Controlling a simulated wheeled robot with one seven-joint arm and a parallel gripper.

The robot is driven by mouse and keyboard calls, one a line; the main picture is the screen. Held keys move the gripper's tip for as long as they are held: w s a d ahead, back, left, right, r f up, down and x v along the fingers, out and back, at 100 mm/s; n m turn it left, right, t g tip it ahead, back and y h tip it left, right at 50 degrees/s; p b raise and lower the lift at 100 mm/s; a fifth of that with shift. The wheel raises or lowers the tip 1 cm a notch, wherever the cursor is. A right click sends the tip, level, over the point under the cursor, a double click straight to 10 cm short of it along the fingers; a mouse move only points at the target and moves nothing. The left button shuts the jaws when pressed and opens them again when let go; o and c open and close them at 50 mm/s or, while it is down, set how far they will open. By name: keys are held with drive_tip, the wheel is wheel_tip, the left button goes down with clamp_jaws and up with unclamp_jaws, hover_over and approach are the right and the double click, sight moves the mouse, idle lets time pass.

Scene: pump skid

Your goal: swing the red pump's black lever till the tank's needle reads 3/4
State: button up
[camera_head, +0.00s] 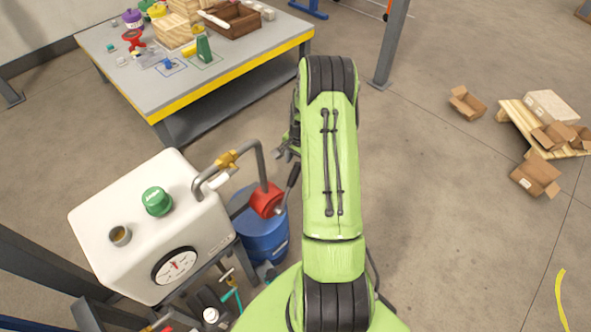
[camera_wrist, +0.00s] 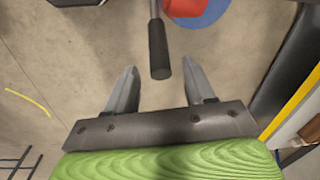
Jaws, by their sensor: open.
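The white tank (camera_head: 100,222) stands at the lower left in the head view, with a round gauge (camera_head: 165,275) on its front. The needle is too small to read surely. The red pump (camera_head: 266,200) sits on a blue drum (camera_head: 262,238) right of the tank; part of it shows in the wrist view (camera_wrist: 184,7). Its black lever (camera_head: 292,178) slants up right. In the wrist view the lever's grip (camera_wrist: 159,48) points toward my gripper (camera_wrist: 161,66), its end between the open fingers with gaps on both sides. My gripper (camera_head: 284,152) is partly hidden by my arm in the head view.
A pipe (camera_head: 262,160) joins the pump to the tank near a green cap (camera_head: 157,201). A workbench (camera_head: 125,82) with a yellow edge and many objects stands behind. A steel post (camera_head: 391,45) rises at the back. Cardboard boxes (camera_head: 536,175) lie right; the floor between is clear.

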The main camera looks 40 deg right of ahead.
sight(296, 171)
drive_tip(key=f, duration=0.5)
drive_tip(key=shift+w+a+f, duration=0.1)
drive_tip(key=shift+w+f, duration=0.1)
drive_tip(key=shift+c, duration=0.2)
clamp_jaws()
